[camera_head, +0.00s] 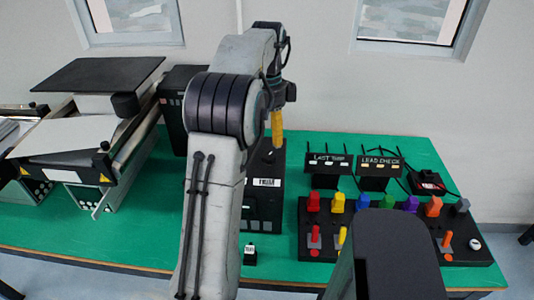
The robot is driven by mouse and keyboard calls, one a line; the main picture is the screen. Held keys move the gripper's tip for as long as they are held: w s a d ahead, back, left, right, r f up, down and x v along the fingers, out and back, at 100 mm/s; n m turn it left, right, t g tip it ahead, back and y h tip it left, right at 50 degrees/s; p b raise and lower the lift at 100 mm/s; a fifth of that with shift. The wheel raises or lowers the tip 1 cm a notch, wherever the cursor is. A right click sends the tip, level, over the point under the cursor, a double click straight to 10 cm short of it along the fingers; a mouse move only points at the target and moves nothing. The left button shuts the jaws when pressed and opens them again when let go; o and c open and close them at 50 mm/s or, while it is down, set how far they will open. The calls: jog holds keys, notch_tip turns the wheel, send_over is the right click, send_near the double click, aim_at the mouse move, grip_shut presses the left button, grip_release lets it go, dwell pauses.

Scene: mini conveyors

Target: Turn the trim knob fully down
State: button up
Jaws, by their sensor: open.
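No readable label marks the trim knob. A control panel (380,236) with several coloured upright handles lies on the right of the green table. A small pale round knob (475,243) sits at its right end; I cannot tell whether it is the trim knob or how it is turned. My gripper (278,122) hangs fingers-down above the black machine at the middle, left of the panel and well apart from the round knob. One yellow finger shows; my arm hides much of the rest. It is open, and I see nothing held.
Two small black signs, "LAST TRIP" (328,161) and "LEAD CHECK" (380,162), stand behind the panel. A black box (427,182) with cables is at the right. A mini conveyor (85,135) fills the left. My dark body part covers the panel's front middle.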

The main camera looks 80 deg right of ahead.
aim_at(268, 155)
jog(key=shift+f+m, duration=0.2)
jog(key=shift+m, duration=0.3)
jog(key=shift+f, duration=0.35)
jog(key=shift+f+b, duration=0.35)
jog(key=shift+f, duration=2.8)
jog(key=c, duration=1.1)
jog(key=shift+c, duration=0.2)
